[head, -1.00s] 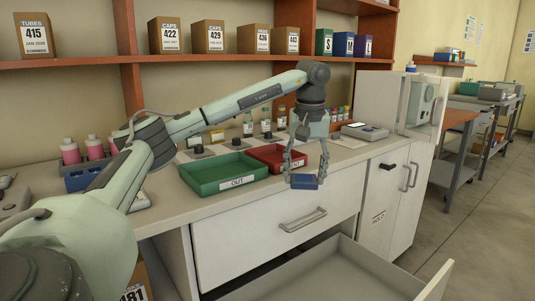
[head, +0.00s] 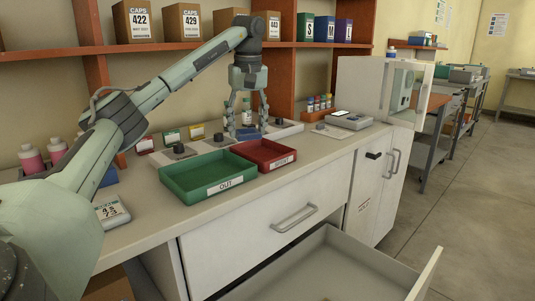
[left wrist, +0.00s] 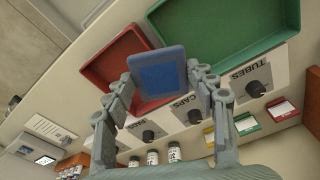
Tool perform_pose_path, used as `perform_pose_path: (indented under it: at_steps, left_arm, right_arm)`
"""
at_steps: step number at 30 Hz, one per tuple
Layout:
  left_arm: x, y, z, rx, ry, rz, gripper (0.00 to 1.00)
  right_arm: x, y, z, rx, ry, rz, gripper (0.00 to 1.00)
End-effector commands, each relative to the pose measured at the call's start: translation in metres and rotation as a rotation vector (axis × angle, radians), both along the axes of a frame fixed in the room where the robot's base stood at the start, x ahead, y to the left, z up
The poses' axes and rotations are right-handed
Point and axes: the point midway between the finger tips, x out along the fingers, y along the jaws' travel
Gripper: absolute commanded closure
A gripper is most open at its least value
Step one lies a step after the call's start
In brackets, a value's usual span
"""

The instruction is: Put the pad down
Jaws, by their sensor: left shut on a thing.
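The small blue pad (head: 247,134) is held between the two fingertips of my left gripper (head: 247,127), which is shut on it. In the head view it is behind the red tray (head: 291,161), in front of the white labelled plates. In the left wrist view the pad (left wrist: 160,72) shows its blue face in a paler rim and covers part of the red tray and the counter. Plates marked PADS, CAPS (left wrist: 183,108) and TUBES (left wrist: 246,75), each with a black knob, lie beside the trays. Whether the pad touches anything below is unclear. My right gripper is out of view.
The green OUT tray (head: 207,190) stands left of the red one. A grey device (head: 348,120) and a small glass-doored cabinet (head: 395,90) are at right. An open drawer (head: 335,265) juts out below. Shelves with boxes hang above the counter's back.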

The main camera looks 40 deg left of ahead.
Motion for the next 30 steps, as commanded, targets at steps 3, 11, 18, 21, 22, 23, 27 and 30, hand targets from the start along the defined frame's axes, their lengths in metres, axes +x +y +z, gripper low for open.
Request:
perform_pose_path:
  at_steps: [3, 11, 18, 21, 22, 23, 27, 30]
  left_arm:
    - [0.025, -0.006, -0.014, -0.001, 0.002, -0.002, 0.63]
    - [0.066, -0.014, -0.039, -0.001, 0.000, 0.000, 0.63]
    - [0.072, -0.014, -0.056, 0.001, 0.002, -0.001, 0.63]
    - [0.071, -0.014, -0.071, 0.000, 0.002, -0.001, 0.63]
    - [0.071, -0.014, -0.075, 0.000, 0.002, -0.001, 0.63]
    - [0.071, -0.014, -0.079, 0.001, 0.001, -0.001, 0.63]
    - [0.072, -0.015, -0.084, 0.000, -0.003, -0.001, 0.63]
    - [0.072, -0.015, -0.084, 0.000, -0.003, -0.001, 0.63]
  right_arm:
    - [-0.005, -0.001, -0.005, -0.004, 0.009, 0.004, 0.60]
    - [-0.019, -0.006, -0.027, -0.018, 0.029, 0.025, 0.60]
    - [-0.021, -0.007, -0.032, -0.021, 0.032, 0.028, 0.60]
    - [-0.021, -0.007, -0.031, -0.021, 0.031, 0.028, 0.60]
    - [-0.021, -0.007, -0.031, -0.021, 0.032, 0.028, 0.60]
    - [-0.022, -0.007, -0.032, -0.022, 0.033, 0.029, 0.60]
    - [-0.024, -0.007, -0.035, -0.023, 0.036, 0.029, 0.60]
    - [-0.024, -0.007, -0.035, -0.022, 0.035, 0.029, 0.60]
